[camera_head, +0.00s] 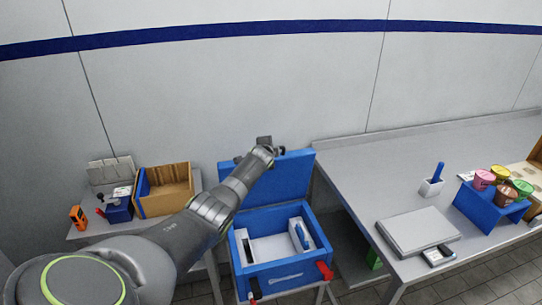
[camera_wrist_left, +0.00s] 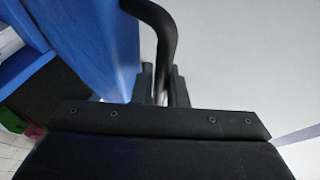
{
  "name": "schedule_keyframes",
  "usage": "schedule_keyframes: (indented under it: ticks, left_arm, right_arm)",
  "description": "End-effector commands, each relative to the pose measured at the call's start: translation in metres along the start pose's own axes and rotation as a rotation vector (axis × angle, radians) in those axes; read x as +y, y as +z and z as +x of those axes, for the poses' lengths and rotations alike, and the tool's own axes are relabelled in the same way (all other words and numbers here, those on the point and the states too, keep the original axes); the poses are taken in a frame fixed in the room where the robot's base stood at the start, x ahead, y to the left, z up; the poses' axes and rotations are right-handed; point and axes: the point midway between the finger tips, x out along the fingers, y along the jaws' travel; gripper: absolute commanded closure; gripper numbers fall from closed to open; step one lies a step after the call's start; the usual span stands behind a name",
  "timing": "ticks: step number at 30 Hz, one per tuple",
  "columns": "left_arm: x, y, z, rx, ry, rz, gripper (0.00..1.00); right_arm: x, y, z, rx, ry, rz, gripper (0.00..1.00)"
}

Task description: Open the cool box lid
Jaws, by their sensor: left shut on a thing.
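The blue cool box (camera_head: 283,279) stands on a small stand, and its blue lid (camera_head: 290,178) is raised, standing up at the back. The open interior shows white inner parts and a blue item. My left arm reaches across from the lower left, and my left gripper (camera_head: 264,143) is at the lid's top edge. In the left wrist view the left gripper (camera_wrist_left: 163,88) is shut on the black curved lid handle (camera_wrist_left: 160,22), with the blue lid (camera_wrist_left: 85,35) beside it. My right gripper is not in view.
At left, a side table holds an open cardboard box (camera_head: 166,190), a dark blue container (camera_head: 119,212) and an orange device (camera_head: 78,217). At right, a long grey table (camera_head: 400,165) carries a scale (camera_head: 418,232), a blue-handled tool (camera_head: 437,174) and a blue rack (camera_head: 487,207) with several colored tubs.

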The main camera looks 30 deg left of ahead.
Motion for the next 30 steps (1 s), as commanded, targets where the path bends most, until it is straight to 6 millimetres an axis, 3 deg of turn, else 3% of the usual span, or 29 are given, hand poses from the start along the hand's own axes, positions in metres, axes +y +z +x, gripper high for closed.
schedule_keyframes:
  ticks: [27,28,30]
  left_arm:
    - [-0.0091,0.0044,0.0116,0.001,-0.002,0.005,1.0]
    - [-0.009,0.0044,0.0116,0.001,-0.002,0.005,0.84]
    - [-0.0089,0.0044,0.0116,0.001,-0.002,0.004,0.79]
  right_arm:
    - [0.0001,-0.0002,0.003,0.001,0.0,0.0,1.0]
    - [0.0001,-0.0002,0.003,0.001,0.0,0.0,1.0]
    - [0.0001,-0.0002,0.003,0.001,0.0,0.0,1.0]
